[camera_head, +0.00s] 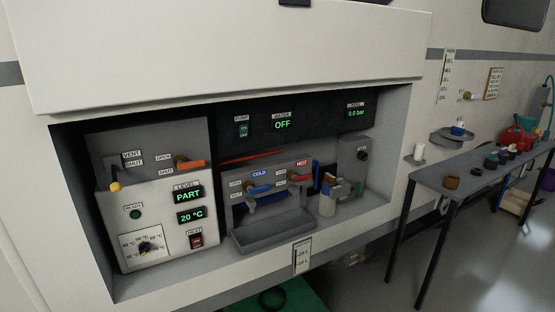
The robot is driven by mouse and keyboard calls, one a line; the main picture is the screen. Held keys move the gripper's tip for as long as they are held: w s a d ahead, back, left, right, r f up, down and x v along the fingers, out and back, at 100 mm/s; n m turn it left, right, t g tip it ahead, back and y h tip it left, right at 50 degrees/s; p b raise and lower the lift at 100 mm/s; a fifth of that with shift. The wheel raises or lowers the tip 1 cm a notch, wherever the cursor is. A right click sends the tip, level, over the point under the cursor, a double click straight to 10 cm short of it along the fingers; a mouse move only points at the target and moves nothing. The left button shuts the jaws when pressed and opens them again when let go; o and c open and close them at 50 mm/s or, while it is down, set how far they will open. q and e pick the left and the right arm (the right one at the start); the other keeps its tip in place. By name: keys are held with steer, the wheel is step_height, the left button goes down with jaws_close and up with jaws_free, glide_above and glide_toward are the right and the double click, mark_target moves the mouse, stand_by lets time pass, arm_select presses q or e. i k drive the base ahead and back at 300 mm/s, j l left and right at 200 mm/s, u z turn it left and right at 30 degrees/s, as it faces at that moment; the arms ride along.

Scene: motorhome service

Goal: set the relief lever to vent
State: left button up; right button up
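The relief lever (115,186) is a dark lever with a yellow tip at the upper left of the boiler panel inside the open service bay. It hangs down, with its yellow tip lowest. The VENT label (132,154) is to the right of its upper part, with the SHUT label (134,163) just below. I cannot tell for certain which label its position matches. Neither of my grippers is in view.
An orange-handled valve (190,164) marked OPEN and SHUT is right of the lever. Below are a temperature dial (146,247), a red heater switch (196,240) and displays. The raised hatch (230,55) overhangs the bay. A grey table (470,176) with small items stands at right.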

mark_target(116, 186)
steer(key=u, duration=1.05)
